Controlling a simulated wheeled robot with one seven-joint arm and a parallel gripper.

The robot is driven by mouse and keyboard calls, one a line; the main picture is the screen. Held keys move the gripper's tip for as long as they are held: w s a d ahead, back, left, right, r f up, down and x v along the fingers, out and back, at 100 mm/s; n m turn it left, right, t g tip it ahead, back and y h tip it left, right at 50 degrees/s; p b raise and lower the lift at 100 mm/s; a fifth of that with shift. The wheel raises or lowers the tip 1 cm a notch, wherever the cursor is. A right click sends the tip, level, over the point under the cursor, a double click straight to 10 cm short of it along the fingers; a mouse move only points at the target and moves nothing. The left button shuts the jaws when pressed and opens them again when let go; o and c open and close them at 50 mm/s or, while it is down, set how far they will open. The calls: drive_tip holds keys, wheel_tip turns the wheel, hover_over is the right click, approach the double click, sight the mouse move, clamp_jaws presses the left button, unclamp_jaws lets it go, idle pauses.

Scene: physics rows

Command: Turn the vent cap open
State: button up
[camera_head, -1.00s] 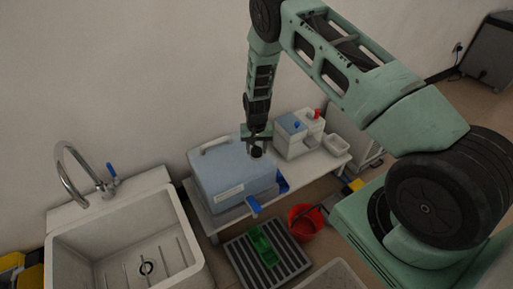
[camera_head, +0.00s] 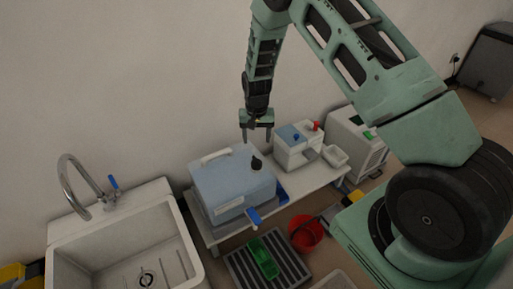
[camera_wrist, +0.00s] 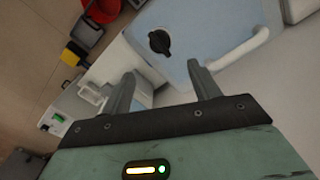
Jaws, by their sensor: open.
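The vent cap (camera_head: 256,163) is a small black knob on top of the blue-grey container (camera_head: 232,184), near its right side. It also shows in the wrist view (camera_wrist: 159,42) as a round black cap with a raised grip bar lying slantwise. My gripper (camera_head: 257,139) is open and empty, pointing down above the container. In the head view it is above the cap and apart from it. In the wrist view its two fingertips (camera_wrist: 162,76) are spread, with the cap beyond them.
A blue tap lever (camera_head: 253,216) juts from the container's front. A white box with red and blue caps (camera_head: 298,148) stands right of it on the white bench. A red bucket (camera_head: 305,233) and a grated tray (camera_head: 288,262) are below. A white sink (camera_head: 62,246) is at left.

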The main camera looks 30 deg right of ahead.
drive_tip(key=shift+r, duration=2.65)
drive_tip(key=s+a+r+n+y, duration=0.1)
drive_tip(key=s+a+r+n, duration=0.2)
drive_tip(key=s+a+r, duration=0.4)
drive_tip(key=s+a+r+n+y, duration=0.15)
drive_tip(key=s+a+r, duration=0.35)
drive_tip(key=a, duration=0.5)
drive_tip(key=s+a+r+n+h, duration=0.15)
drive_tip(key=s+r+n, duration=0.25)
drive_tip(key=s, duration=0.7)
drive_tip(key=s+a+r+n, duration=0.3)
drive_tip(key=s+r+n, duration=0.2)
drive_tip(key=s, duration=0.6)
wheel_tip(320, 180, up, 16)
drive_tip(key=p, duration=1.7)
drive_tip(key=shift+s, duration=0.3)
